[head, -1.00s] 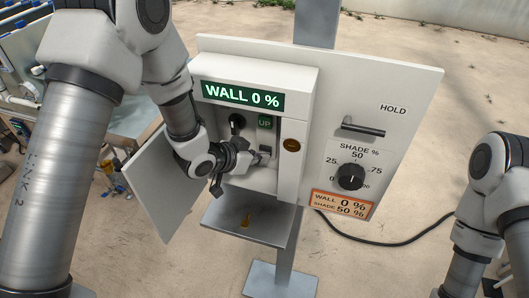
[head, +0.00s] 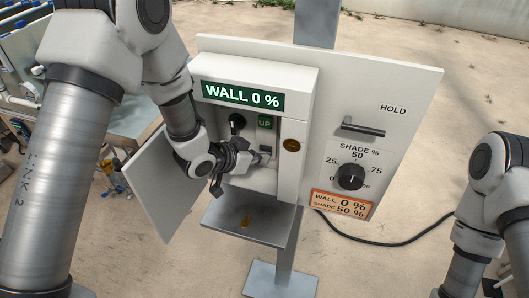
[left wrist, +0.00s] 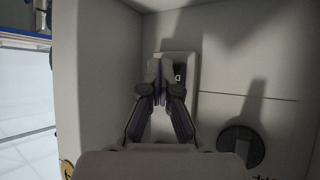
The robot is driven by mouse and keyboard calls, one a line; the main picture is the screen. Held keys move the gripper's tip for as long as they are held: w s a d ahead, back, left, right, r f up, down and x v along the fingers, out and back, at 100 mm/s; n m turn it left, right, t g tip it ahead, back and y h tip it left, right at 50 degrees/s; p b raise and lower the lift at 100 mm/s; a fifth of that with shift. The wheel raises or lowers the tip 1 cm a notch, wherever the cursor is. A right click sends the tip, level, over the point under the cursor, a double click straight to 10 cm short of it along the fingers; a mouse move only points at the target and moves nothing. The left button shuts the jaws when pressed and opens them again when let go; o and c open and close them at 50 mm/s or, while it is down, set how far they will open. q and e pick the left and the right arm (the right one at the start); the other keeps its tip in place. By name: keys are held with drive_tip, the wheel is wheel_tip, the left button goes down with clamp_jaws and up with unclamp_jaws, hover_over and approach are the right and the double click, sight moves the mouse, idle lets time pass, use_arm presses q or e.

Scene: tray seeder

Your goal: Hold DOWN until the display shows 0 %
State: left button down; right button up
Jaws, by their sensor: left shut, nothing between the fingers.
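The green display (head: 242,96) on the white control box reads WALL 0 %. Whether the tips press the button cannot be told. My right arm shows at the right edge; its gripper is out of view.
A black round knob (head: 237,121) sits left of UP. The open door (head: 166,192) hangs at left, a grey shelf (head: 225,222) below. The panel at right carries a HOLD handle (head: 363,127), a SHADE dial (head: 351,177) and an orange label (head: 341,204) reading WALL 0 %, SHADE 50 %.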

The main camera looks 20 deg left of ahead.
use_arm(q)
drive_tip(key=shift+s, duration=0.15)
idle(0.5)
drive_tip(key=shift+s, duration=0.7)
drive_tip(key=shift+s+f+b, duration=0.1)
drive_tip(key=shift+s+b, duration=0.35)
drive_tip(key=shift+s, duration=0.3)
drive_tip(key=shift+s+a+b, duration=0.1)
drive_tip(key=shift+s+b, duration=0.25)
drive_tip(key=shift+s, duration=1.4)
